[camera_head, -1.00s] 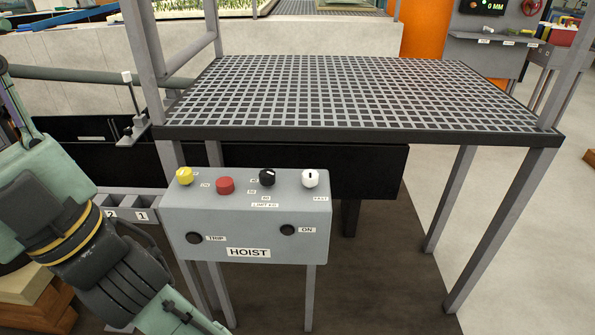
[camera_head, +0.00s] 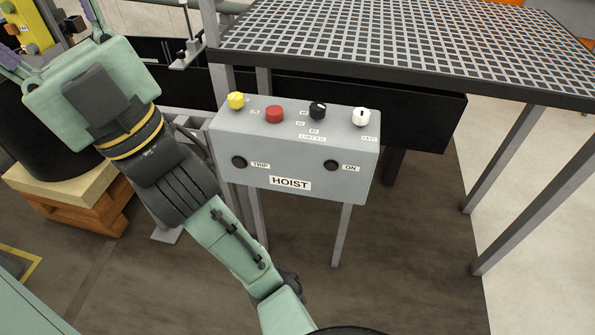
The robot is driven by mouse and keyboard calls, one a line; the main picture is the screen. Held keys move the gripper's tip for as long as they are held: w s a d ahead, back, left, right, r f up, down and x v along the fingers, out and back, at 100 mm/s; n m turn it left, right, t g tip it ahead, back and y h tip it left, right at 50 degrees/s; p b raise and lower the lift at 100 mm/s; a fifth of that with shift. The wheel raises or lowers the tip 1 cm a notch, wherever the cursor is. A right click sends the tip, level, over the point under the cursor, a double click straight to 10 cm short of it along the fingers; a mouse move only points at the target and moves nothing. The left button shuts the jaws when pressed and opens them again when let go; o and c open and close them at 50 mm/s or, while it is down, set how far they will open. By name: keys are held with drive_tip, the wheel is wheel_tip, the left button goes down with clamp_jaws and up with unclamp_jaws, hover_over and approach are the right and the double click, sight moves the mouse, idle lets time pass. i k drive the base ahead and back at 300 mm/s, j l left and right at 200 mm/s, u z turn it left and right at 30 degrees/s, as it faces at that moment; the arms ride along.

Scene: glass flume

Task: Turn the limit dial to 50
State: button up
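The grey hoist control box (camera_head: 222,150) stands on legs near the middle of the head view. The limit dial is the black knob (camera_head: 317,109) on its sloped top, third from the left, with small number labels and a limit label below it. The label figures are too small to read surely. A yellow knob (camera_head: 236,100), a red button (camera_head: 275,114) and a white knob (camera_head: 361,117) sit on the same top. My green arm reaches across the left and lower middle, in front of and below the box. My gripper's fingers cannot be made out.
A grated platform (camera_head: 400,42) on grey legs stands behind and right of the box. A dark beam (camera_head: 425,120) runs beneath it. A wooden pallet (camera_head: 85,212) is at the left. Open floor (camera_head: 410,255) lies right of the box legs.

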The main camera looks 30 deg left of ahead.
sight(317, 110)
drive_tip(key=j+z, duration=0.25)
drive_tip(key=j, duration=0.3)
drive_tip(key=k+j+z, duration=0.2)
drive_tip(key=j, duration=0.35)
drive_tip(key=j+z, duration=0.25)
drive_tip(key=j, duration=0.3)
drive_tip(key=i, duration=0.5)
